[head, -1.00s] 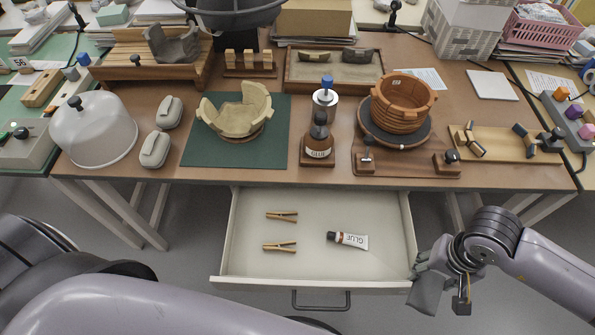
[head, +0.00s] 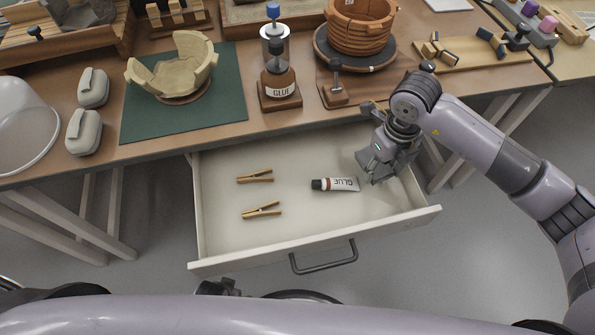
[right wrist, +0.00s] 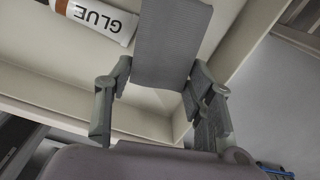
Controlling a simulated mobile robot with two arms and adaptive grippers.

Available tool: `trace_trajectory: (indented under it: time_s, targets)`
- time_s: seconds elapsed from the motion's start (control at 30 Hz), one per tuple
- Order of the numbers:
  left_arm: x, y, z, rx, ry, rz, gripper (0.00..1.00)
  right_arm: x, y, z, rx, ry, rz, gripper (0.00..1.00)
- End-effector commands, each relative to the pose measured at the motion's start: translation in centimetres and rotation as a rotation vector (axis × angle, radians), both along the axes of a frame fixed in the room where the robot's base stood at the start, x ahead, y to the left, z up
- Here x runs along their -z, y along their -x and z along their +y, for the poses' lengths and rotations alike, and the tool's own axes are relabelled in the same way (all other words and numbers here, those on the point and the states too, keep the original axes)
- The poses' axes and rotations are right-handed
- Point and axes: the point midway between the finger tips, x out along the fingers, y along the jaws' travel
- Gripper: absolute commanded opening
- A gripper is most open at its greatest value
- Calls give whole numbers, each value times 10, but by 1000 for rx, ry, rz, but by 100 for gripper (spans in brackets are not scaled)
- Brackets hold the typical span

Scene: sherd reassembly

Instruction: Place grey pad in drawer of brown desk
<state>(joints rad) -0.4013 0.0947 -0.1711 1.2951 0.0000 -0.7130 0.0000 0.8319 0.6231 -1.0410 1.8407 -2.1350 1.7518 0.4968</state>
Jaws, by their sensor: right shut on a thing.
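The grey pad (right wrist: 172,42) is a flat, ribbed block between the fingers of my right gripper in the right wrist view. My right gripper (head: 381,172) is shut on it, over the right part of the open drawer (head: 310,237) in the head view. There the pad (head: 372,166) is partly covered by the fingers. It hangs to the right of the glue tube; whether it touches the drawer floor I cannot tell. The brown desk (head: 232,137) stands behind the drawer. A dark part at the bottom of the head view may be my left gripper; its fingers cannot be made out.

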Motion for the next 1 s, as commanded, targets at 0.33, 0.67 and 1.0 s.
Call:
trace_trajectory:
  time_s: [0.33, 0.67, 1.0]
  targets:
    - [1, -4, 0, -1, 0, -2, 69, 5, -7, 29, 194, -11, 9, 26]
    - [7, 1, 0, 0, 0, 1, 69, 5, -9, 119, 192, -9, 9, 26]
    - [8, 1, 0, 1, 0, 0, 69, 5, -11, 181, 195, -6, 7, 26]
